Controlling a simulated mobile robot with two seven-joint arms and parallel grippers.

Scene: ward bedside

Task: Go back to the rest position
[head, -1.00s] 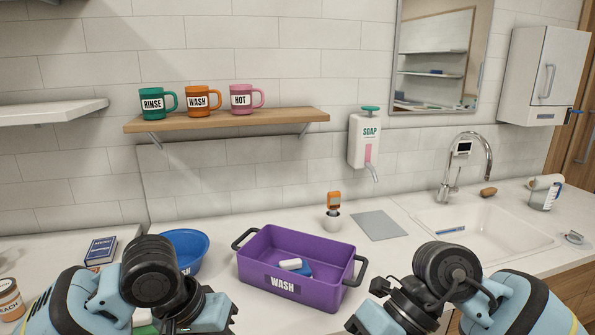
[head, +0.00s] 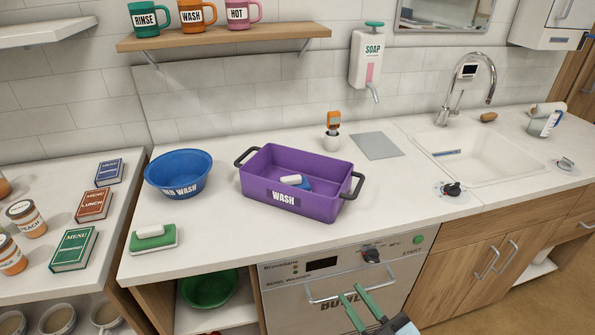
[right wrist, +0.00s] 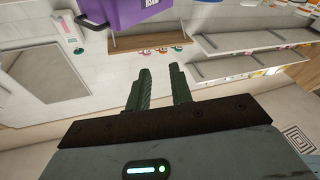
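My right gripper (head: 353,296) shows at the bottom of the head view, in front of the dishwasher and below the counter's front edge. Its two green fingers are apart with nothing between them. The right wrist view also shows the fingers (right wrist: 161,84) apart and empty. My left gripper is in neither view now.
The counter (head: 230,235) holds a purple WASH tub (head: 335,207) with a blue and white item inside, a blue bowl (head: 180,178) and a green and white sponge (head: 153,238). The dishwasher (head: 345,270) and its handle (head: 338,296) lie behind the right gripper.

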